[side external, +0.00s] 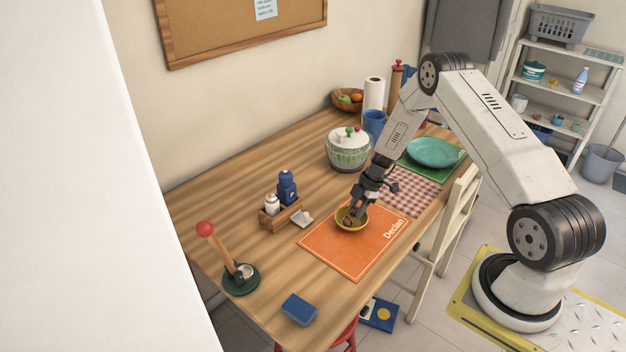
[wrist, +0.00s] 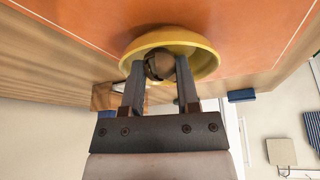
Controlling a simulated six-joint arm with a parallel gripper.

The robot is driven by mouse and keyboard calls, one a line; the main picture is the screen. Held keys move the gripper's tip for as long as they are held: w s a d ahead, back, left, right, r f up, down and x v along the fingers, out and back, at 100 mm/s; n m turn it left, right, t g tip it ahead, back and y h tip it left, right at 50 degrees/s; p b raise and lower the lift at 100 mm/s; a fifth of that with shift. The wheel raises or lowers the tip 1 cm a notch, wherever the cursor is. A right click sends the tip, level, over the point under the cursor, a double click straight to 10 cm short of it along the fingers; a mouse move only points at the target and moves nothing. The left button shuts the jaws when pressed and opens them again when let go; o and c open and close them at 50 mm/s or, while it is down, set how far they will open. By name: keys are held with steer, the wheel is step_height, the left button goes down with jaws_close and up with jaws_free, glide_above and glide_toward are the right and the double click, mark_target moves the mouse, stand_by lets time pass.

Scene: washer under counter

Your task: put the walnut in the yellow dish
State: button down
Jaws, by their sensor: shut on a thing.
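The yellow dish (side external: 343,222) stands on the orange placemat (side external: 330,252) marked "Declan" on the wooden table. It also shows in the wrist view (wrist: 208,58). The brown walnut (wrist: 159,65) is between my fingertips, inside the outline of the dish. My gripper (side external: 355,212) points down into the dish, and in the wrist view my gripper (wrist: 159,72) is shut on the walnut. I cannot tell whether the walnut touches the dish's bottom. In the side view the walnut is small and partly hidden by the fingers.
A lidded pot (side external: 348,150) stands behind. A checked cloth (side external: 412,188) and teal plate (side external: 433,152) lie right. A blue sponge (side external: 299,309) is near the front edge.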

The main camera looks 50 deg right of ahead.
steer(key=shift+f, duration=0.25)
steer(key=c, duration=0.6)
jaws_free()
steer(key=shift+r, duration=0.15)
steer(key=shift+r, duration=0.5)
steer(key=v, duration=1.2)
steer(key=shift+s, duration=0.1)
